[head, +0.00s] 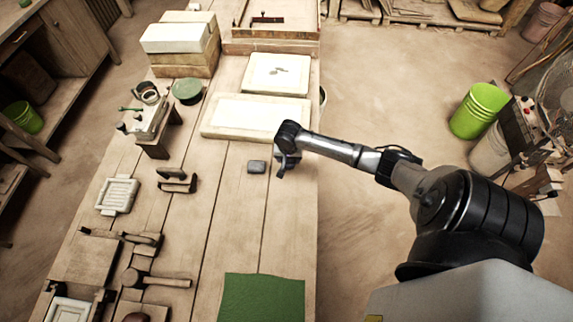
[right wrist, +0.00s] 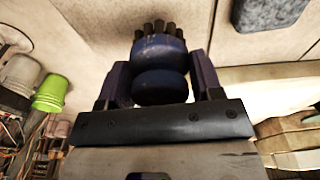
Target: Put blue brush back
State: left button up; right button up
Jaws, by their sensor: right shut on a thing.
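My right gripper (head: 286,163) is over the right edge of the workbench (head: 228,190) in the head view, pointing down. In the right wrist view its two fingers stand on either side of the blue brush (right wrist: 158,85), shut on its rounded dark blue body. The brush's short dark bristle tufts point away from the gripper. In the head view the brush is hard to make out under the arm. A small wooden stand (head: 154,150) with a pale top and a green-handled item (head: 130,109) is at the left of the bench. My left gripper is not in view.
A dark grey block (head: 257,167) lies just left of the gripper. White slabs (head: 255,117) lie behind it. A green cloth (head: 262,298) lies at the front, and a mallet (head: 155,279) with other tools at the front left.

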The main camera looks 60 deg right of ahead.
aim_at(287, 163)
jog(key=shift+w+a+f, duration=0.1)
jog(key=shift+w+f, duration=0.15)
jog(key=shift+w, duration=0.1)
jog(key=shift+f+b, duration=0.65)
jog(key=shift+f, duration=1.35)
jog(key=o, duration=0.8)
jog(key=shift+f, duration=0.1)
